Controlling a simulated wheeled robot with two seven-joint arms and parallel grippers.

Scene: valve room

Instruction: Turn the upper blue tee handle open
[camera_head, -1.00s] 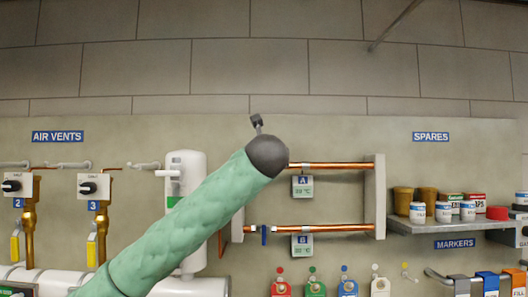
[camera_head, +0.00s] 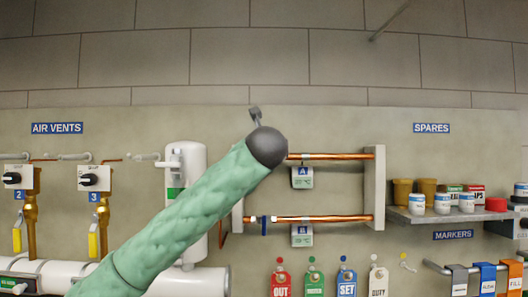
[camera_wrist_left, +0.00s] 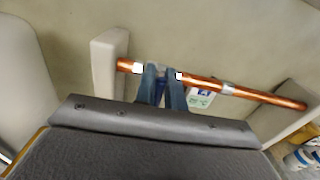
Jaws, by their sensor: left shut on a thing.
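The upper copper pipe (camera_head: 335,156) with tag A (camera_head: 303,178) runs across the wall. Its left part, where the upper tee handle sits, is hidden behind my green-sleeved left arm in the head view. In the left wrist view, my left gripper (camera_wrist_left: 162,90) has its dark fingers at the upper pipe (camera_wrist_left: 255,94), between two white fittings. It is shut on the upper blue tee handle, which is mostly hidden between the fingers, so its angle cannot be told. The lower blue tee handle (camera_head: 263,225) points down from the lower pipe (camera_head: 330,218). My right gripper is not in view.
A white bracket (camera_head: 375,185) holds the pipes' right ends. A white cylinder (camera_head: 186,165) stands left of the pipes. Several coloured tags hang below. A spares shelf (camera_head: 440,214) with tins juts out at the right. The wall above the pipes is clear.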

